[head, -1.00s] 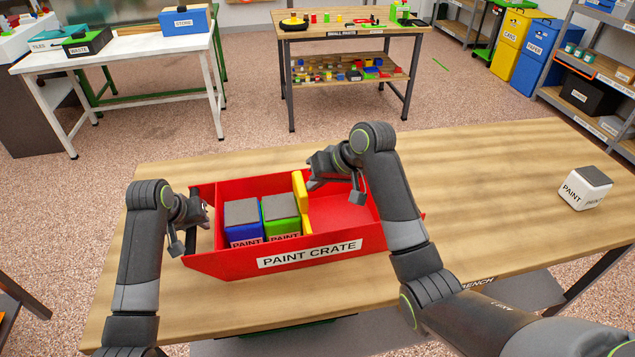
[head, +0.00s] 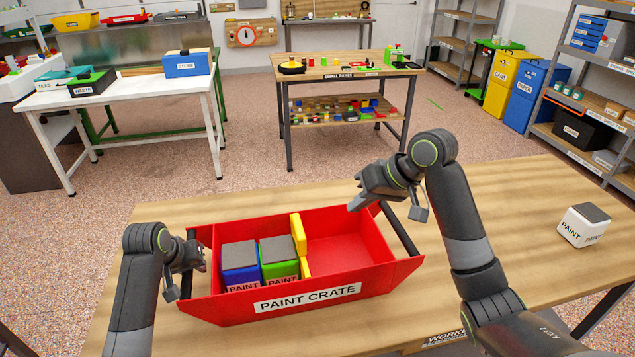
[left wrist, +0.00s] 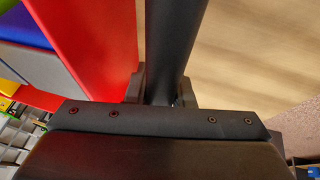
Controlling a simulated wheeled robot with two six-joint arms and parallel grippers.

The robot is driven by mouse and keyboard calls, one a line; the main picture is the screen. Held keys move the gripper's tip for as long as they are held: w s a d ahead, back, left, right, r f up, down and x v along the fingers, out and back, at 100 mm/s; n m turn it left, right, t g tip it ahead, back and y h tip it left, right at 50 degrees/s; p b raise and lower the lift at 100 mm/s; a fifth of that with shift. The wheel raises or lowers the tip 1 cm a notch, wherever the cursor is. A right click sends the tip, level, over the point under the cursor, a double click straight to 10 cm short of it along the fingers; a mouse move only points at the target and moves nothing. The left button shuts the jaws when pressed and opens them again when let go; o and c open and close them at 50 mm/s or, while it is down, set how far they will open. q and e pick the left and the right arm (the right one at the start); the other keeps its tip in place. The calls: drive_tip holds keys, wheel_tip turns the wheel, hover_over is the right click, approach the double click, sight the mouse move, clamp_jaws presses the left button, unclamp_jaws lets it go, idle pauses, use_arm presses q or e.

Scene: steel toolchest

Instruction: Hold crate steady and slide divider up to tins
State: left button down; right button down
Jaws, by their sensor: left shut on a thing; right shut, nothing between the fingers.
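The red paint crate (head: 345,255) sits on the wooden workbench. A blue paint tin (head: 240,265) and a green paint tin (head: 279,259) stand side by side in its left part. The yellow divider (head: 299,236) stands upright just right of the green tin; it looks close against it, but I cannot tell if they touch. My left gripper (head: 190,268) is shut on the crate's left handle, a dark bar that runs between its fingers in the left wrist view (left wrist: 172,40). My right gripper (head: 357,200) is shut and empty, above the crate's far side, apart from the divider.
The crate's right compartment is empty. Its right black handle (head: 400,231) is free. A white paint tin (head: 583,225) stands on the bench (head: 490,215) at the far right. The bench between it and the crate is clear apart from my right arm above it.

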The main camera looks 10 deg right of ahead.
use_arm(q)
drive_tip(key=shift+s+f, duration=0.2)
drive_tip(key=shift+f, duration=0.15)
drive_tip(key=c, duration=1.6)
unclamp_jaws()
drive_tip(key=shift+w+d+r, duration=0.1)
drive_tip(key=shift+d+r, duration=0.05)
drive_tip(key=shift+r, duration=0.05)
drive_tip(key=o, duration=0.4)
drive_tip(key=shift+w, duration=0.2)
drive_tip(key=shift+o, duration=0.2)
drive_tip(key=shift+s+a+f, duration=0.15)
drive_tip(key=shift+a, duration=0.05)
drive_tip(key=shift+s+a+r, duration=0.1)
drive_tip(key=shift+s+r, duration=0.05)
drive_tip(key=shift+r, duration=0.45)
drive_tip(key=v, duration=1.1)
